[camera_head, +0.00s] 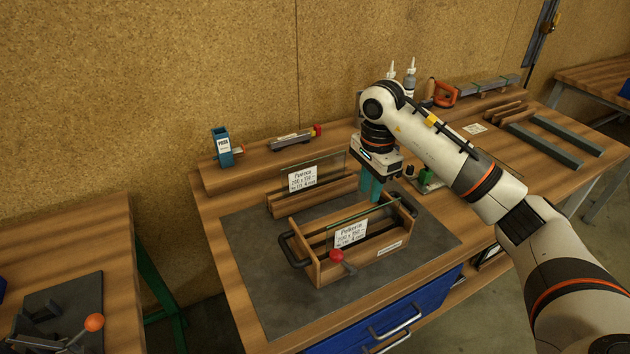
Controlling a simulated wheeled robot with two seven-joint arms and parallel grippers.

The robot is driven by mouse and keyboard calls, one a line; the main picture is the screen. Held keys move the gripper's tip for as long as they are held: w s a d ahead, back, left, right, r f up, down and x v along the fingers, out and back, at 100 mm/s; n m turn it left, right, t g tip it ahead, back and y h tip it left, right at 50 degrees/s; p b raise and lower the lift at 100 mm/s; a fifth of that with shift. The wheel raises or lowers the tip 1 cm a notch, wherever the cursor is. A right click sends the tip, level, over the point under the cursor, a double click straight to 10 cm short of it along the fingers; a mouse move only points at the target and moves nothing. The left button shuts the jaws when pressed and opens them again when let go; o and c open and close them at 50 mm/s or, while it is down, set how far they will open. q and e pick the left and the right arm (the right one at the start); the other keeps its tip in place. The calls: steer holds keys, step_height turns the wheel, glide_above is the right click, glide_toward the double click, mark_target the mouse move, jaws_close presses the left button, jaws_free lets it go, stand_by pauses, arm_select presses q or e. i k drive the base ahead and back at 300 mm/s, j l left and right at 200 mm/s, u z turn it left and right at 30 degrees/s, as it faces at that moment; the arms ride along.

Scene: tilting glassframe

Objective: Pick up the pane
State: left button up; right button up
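A clear glass pane with a white label (350,234) stands in a wooden box frame (372,269) with dark handles at its ends. A second clear pane (330,168), also labelled, stands in a slotted wooden rack (314,199) just behind. My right gripper (371,198) points down with its teal fingers by the far right part of the front pane's top edge. From this angle I cannot tell whether the fingers touch the pane or how far apart they are. My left gripper is out of view.
A red knob (337,256) sits at the front of the box frame. The grey mat (258,258) is bare on the left. A blue holder (223,147) and bottles (410,78) stand at the back. Wooden strips and grey bars (556,144) lie on the right.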

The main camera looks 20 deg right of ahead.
mark_target(299, 178)
steer(key=i+l+u, duration=0.2)
steer(key=u, duration=0.15)
steer(key=i+l+u, duration=0.15)
steer(key=l+u, duration=0.25)
